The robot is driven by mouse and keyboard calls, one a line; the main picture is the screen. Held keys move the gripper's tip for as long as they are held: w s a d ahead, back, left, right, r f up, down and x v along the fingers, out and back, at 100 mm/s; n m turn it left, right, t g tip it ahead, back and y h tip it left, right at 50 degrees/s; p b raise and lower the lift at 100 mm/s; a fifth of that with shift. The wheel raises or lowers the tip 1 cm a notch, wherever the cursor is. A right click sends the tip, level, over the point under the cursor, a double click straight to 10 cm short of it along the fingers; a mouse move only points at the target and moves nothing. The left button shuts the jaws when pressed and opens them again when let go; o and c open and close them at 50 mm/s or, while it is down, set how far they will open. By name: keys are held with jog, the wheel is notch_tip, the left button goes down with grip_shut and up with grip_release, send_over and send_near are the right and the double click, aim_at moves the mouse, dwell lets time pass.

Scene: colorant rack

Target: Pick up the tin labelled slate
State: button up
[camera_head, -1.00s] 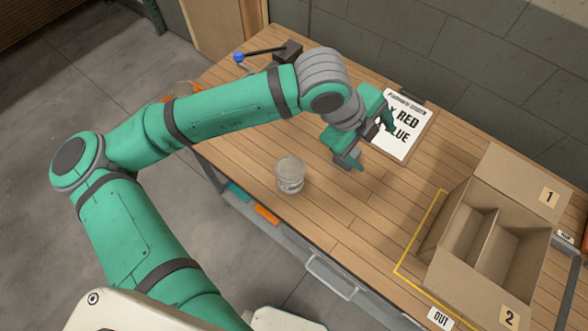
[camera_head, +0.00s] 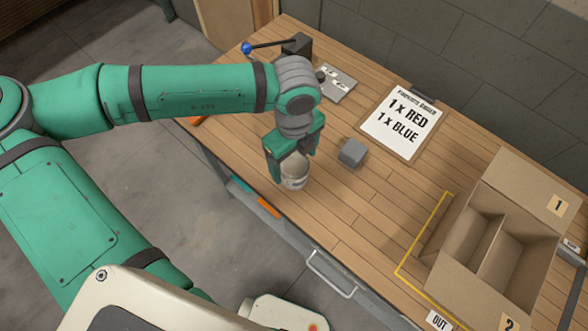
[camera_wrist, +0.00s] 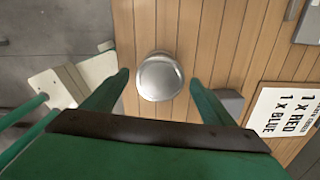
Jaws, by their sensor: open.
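A light grey tin (camera_head: 294,172) with a pale lid stands upright on the wooden table near its front edge. Its label is too small to read. My gripper (camera_head: 291,162) is open around or just above the tin, and its green fingers partly hide it. In the wrist view the tin's round lid (camera_wrist: 160,76) lies ahead of and between the open fingertips (camera_wrist: 158,80). I cannot tell whether either finger touches it.
A small grey block (camera_head: 352,153) stands right of the tin. Behind it lies an order board (camera_head: 401,122) reading 1 x RED, 1 x BLUE. A divided cardboard box (camera_head: 480,232) stands at the right. A blue-knobbed lever (camera_head: 268,47) is at the back left.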

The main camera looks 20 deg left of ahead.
jog(key=shift+f, duration=2.7)
jog(key=c, duration=1.3)
jog(key=shift+o, duration=0.2)
jog(key=shift+r, duration=0.1)
